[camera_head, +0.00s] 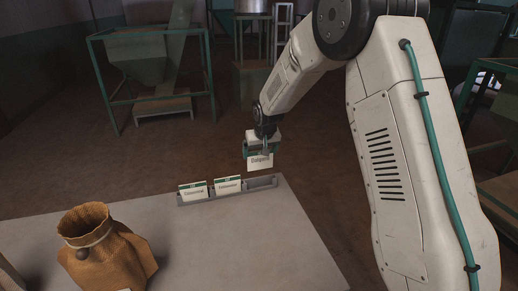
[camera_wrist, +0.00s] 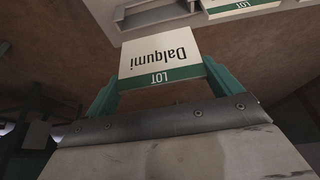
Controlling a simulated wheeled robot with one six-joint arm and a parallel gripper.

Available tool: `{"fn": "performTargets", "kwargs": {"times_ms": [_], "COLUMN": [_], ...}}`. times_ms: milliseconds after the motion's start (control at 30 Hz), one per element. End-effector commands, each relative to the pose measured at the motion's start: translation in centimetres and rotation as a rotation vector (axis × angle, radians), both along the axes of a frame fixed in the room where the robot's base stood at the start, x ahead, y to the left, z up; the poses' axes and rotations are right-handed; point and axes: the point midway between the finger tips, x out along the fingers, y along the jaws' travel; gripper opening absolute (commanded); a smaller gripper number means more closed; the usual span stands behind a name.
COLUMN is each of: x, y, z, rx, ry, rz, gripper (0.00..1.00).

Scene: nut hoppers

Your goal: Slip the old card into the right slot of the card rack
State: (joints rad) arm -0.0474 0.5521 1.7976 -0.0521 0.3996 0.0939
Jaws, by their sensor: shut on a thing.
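My gripper (camera_head: 259,152) is shut on a white card (camera_head: 260,162) with a green band. In the wrist view the held card (camera_wrist: 161,58) reads "Dalqumi" and "LOT", upside down, between the two teal fingers. The grey card rack (camera_head: 228,196) lies along the far edge of the table. Its left and middle slots hold a left card (camera_head: 193,190) and a middle card (camera_head: 227,185). Its right slot (camera_head: 261,183) looks empty. The held card hangs above and just beyond the right slot, apart from the rack. The rack (camera_wrist: 153,16) also shows at the top of the wrist view.
A brown sack (camera_head: 105,250) stands at the front left of the grey table (camera_head: 230,245). The table between the sack and the rack's right end is clear. Green-framed hoppers (camera_head: 140,60) stand on the floor behind.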

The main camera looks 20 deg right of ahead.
Motion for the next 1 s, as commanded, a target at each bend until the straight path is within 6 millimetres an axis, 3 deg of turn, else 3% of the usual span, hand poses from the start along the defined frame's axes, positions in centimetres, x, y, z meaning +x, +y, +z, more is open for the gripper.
{"fn": "performTargets", "kwargs": {"times_ms": [1000], "x": [-0.1], "y": [0.2], "z": [-6.2], "rx": [0.0], "ry": [0.002], "rz": [0.003], "gripper": [0.64]}}
